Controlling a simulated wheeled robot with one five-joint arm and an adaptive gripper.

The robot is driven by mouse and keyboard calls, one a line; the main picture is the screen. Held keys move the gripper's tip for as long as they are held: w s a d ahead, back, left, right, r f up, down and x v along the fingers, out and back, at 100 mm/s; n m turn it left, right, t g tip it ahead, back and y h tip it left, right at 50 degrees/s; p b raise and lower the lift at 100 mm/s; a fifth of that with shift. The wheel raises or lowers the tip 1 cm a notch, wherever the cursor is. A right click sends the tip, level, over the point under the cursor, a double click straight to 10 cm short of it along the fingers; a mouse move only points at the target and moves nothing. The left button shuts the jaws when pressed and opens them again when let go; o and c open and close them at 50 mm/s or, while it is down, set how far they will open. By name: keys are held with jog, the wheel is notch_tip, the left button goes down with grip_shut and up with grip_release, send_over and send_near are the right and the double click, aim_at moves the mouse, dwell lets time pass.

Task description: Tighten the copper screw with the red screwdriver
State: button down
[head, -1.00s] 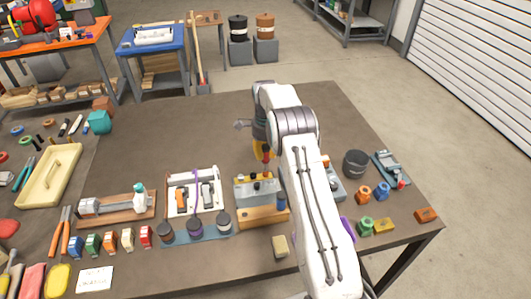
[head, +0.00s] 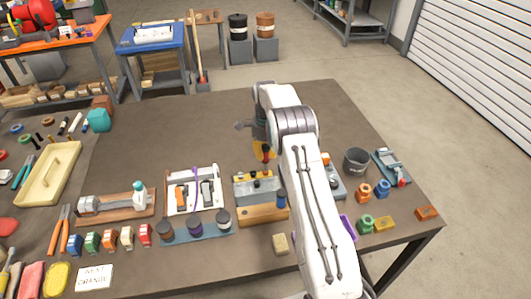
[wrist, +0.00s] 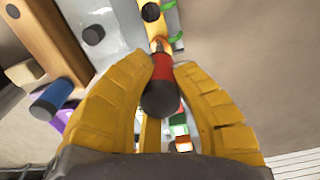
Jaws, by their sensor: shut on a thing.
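My gripper (head: 264,150) is above the back edge of a grey block (head: 258,191) on the table. In the wrist view, the yellow fingers (wrist: 162,92) are closed around the red screwdriver (wrist: 164,68). Its handle has a black end toward the wrist camera, and its thin shaft points away toward a yellow strip (wrist: 154,22) with dark round spots. The red handle also shows in the head view (head: 266,153). I cannot tell whether the screwdriver tip touches anything.
A wooden stand (head: 262,214) holding a blue-handled tool (head: 281,198) is in front of the grey block. A white tray (head: 194,207) is to its left. A dark bucket (head: 356,161) and coloured nuts are right of my arm. The table behind is clear.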

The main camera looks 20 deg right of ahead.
jog(key=shift+f, duration=0.1)
jog(key=shift+m, duration=2.1)
jog(key=m, duration=0.3)
jog(key=shift+m, duration=0.7)
jog(key=m, duration=0.3)
jog(key=shift+m, duration=0.3)
